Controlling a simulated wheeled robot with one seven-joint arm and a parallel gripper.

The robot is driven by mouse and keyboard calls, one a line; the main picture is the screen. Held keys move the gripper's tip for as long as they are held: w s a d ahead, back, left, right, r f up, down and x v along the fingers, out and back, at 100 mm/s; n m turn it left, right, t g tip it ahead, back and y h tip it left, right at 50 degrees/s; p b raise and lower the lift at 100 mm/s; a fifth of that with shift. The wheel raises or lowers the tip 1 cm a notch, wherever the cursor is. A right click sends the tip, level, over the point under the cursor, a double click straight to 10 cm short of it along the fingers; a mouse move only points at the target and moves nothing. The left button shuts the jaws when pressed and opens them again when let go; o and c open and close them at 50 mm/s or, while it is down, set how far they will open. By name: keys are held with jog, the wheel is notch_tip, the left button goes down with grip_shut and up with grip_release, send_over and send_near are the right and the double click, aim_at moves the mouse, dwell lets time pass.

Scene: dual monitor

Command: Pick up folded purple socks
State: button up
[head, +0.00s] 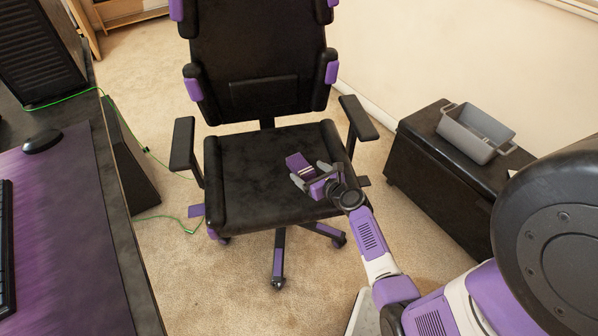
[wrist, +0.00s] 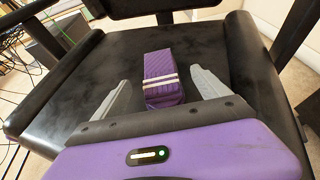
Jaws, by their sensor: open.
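The folded purple socks (wrist: 163,72) lie on the black chair seat (wrist: 112,70), a ribbed purple bundle with pale stripes across it. They also show in the head view (head: 297,163) on the seat (head: 245,185), at its right half. My gripper (wrist: 158,90) is open over the seat, with one grey finger on each side of the socks and visible gaps between. The near end of the socks lies between the fingers, partly hidden by my gripper's body. In the head view my gripper (head: 312,178) is right at the socks; whether a finger touches them, I cannot tell.
Chair armrests (head: 183,144) stand left and right (head: 358,118) of the seat, and the backrest (head: 260,60) rises behind. A desk (head: 115,220) with a mouse (head: 42,141) is at left. A grey bin (head: 470,135) sits on a black bench (head: 420,140) at right.

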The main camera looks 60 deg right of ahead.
aim_at(305, 169)
jog(key=b+x, duration=0.2)
jog(key=x, duration=0.3)
jog(key=shift+f, duration=0.1)
jog(key=shift+c, duration=0.3)
jog(key=c, duration=1.4)
